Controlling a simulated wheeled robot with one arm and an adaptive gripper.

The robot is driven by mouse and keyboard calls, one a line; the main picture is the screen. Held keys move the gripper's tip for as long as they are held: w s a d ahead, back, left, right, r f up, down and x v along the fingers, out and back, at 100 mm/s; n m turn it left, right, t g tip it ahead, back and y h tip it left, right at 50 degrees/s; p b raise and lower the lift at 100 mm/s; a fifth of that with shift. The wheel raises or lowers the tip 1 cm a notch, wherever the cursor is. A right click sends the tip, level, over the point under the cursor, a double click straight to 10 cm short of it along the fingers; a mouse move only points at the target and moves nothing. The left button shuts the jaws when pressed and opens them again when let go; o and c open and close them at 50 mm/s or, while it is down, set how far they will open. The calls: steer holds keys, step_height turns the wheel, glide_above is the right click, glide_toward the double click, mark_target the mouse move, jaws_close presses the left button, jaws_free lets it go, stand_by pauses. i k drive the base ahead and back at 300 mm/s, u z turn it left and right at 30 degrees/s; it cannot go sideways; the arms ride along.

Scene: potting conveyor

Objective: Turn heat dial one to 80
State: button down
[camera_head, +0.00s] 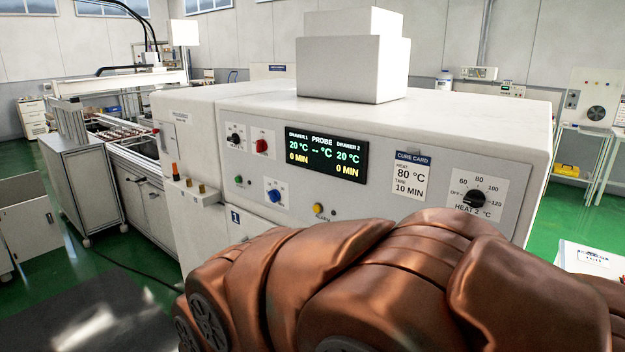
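A white oven-like machine (440,118) fills the middle of the view. A black dial (235,138) sits at the left of its front panel; its label is too small to read, so I cannot tell whether it is heat dial one or its setting. The dial marked HEAT 2 (474,198) is at the right, with a scale from OFF through 60, 80 and 100 to 120. The display (325,154) reads 20 °C and 0 MIN for both drawers, with dashes for the probe. The cure card (411,176) reads 80 °C, 10 MIN. My gripper is not in view.
A large copper-coloured body (390,280) covers the lower middle and right, hiding the machine's lower front. A red knob (262,146), a blue knob (274,196) and a yellow button (318,208) are on the panel. Green floor (70,265) shows at left.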

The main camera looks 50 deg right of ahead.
mark_target(236, 138)
steer(key=z, duration=1.1)
steer(key=k, duration=0.5)
steer(key=u, duration=0.55)
steer(key=i, duration=1.1)
steer(key=u, duration=0.2)
